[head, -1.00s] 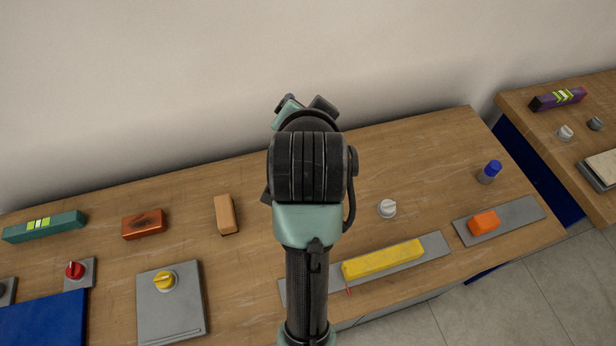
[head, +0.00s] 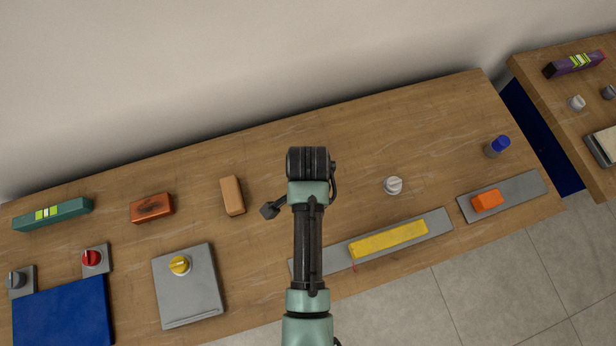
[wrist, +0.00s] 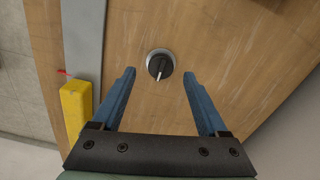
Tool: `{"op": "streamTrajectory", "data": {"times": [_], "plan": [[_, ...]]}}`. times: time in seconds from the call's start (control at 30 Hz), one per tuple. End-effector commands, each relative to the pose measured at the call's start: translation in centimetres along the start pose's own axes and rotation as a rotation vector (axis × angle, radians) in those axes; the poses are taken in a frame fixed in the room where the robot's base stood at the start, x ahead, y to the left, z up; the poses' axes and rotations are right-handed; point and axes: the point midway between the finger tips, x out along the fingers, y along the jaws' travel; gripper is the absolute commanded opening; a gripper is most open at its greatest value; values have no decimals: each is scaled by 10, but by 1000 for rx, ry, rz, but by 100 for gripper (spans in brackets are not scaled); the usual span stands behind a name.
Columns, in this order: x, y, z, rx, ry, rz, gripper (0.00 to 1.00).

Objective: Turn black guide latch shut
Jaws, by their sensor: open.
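The black guide latch (wrist: 160,65) shows in the wrist view as a dark round knob in a pale ring, with a white pointer toward the bottom of the picture. It is set on the wooden table. My gripper (wrist: 158,73) is open, its two blue fingers wide apart. In the picture the latch lies between and just beyond the fingertips; nothing is held, and I cannot tell the height gap. In the head view my arm hides both the latch and the fingers.
A yellow block (head: 388,239) with a red pin lies on a grey strip (head: 434,224); it also shows at left in the wrist view (wrist: 76,107). A white knob (head: 393,185) sits right of my arm, an orange-tan block (head: 232,196) left. Bare wood surrounds the latch.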

Motion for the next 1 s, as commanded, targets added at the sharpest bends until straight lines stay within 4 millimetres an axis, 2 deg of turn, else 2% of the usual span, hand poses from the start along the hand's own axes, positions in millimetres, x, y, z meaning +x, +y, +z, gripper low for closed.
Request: {"op": "streamTrajectory", "data": {"times": [0.1,0.2,0.57,0.67,1.0], "plan": [[16,0,0,0,-1,1,76],[24,0,0,-1,0,0,76],[30,0,0,-1,1,-2,76],[30,0,0,-1,1,-2,62],[30,0,0,-1,1,-1,1]]}}
